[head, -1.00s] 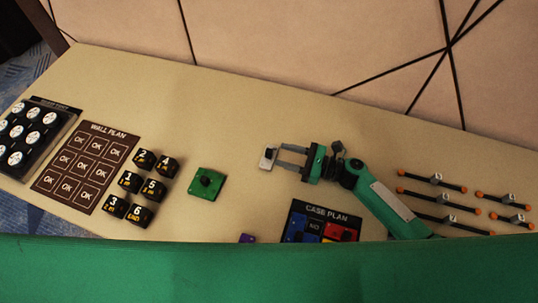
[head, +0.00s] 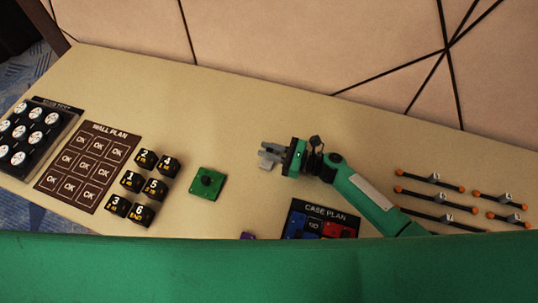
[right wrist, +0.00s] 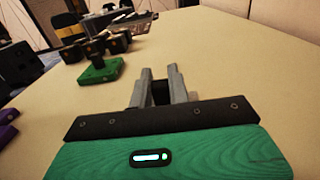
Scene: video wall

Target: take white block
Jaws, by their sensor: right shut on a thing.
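The small white block (head: 266,166) shows in the head view at the tips of my right gripper (head: 268,152), right of the green piece with a black knob. The right gripper's grey fingers point left and are shut on the block. In the right wrist view the gripper (right wrist: 160,70) shows its two fingers close together with a dark gap between them; the block is hard to make out there. I cannot tell whether the block touches the table. My left gripper is not in view.
A green piece with a black knob (head: 207,183), several black numbered cubes (head: 144,184) and the wall plan board (head: 83,167) lie to the left. The case plan board (head: 319,214) is below the right arm. Several black bars with orange ends (head: 430,180) lie at right. The table's back is clear.

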